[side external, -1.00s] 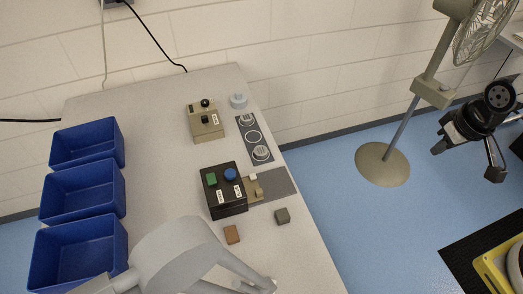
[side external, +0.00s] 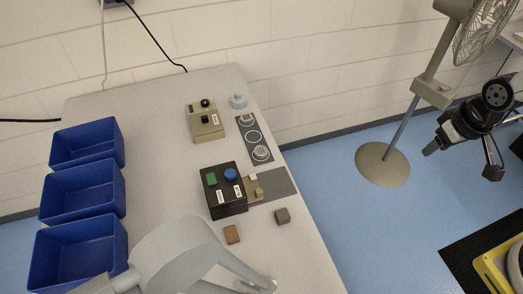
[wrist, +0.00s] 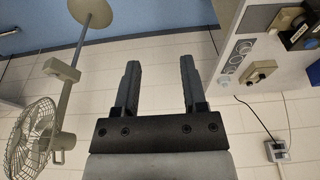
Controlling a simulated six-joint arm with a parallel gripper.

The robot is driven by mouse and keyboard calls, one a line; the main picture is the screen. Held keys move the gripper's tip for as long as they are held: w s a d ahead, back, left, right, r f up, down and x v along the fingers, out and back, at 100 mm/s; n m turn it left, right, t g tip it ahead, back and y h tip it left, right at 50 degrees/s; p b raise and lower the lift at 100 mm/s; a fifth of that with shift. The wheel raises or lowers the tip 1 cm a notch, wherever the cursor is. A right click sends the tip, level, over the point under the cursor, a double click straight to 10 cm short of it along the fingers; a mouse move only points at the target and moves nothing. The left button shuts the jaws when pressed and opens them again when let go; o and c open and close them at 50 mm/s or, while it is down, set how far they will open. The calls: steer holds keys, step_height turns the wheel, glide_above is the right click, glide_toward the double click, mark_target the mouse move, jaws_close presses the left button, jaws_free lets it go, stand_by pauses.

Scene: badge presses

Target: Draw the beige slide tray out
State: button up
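The beige slide tray (side external: 253,190) sits at the right side of a black press box (side external: 227,204) and rests over a dark grey strip. It has a small raised beige block and a whitish piece on it. The press has a green button, a blue button and white labels. My gripper (side external: 430,151) is far to the right, above the blue floor and well clear of the table. In the wrist view my gripper (wrist: 159,66) has its two fingers wide apart with nothing between them. The press (wrist: 302,30) shows partly at that view's upper right edge.
A beige box (side external: 206,122) with black knobs and a dark plate (side external: 254,140) with round discs stand behind the press. A brown block (side external: 232,234) and a grey block (side external: 282,215) lie in front. Blue bins (side external: 84,205) line the left. A fan (side external: 432,92) stands near my arm.

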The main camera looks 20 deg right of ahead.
steer(key=w+a+f, duration=0.1)
steer(key=w+a, duration=0.5)
steer(key=w, duration=0.2)
steer(key=shift+w+a+f+g, duration=0.15)
steer(key=shift+w+f+g, duration=0.1)
steer(key=shift+w+g, duration=0.1)
steer(key=g, duration=0.2)
glide_above(259, 191)
steer(key=f, duration=1.4)
steer(key=shift+w+d+f, duration=0.1)
steer(key=shift+d+f, duration=0.15)
steer(key=shift+f, duration=0.1)
steer(key=shift+a+f, duration=0.25)
steer(key=shift+a, duration=0.05)
steer(key=shift+f, duration=0.1)
steer(key=shift+f, duration=3.75)
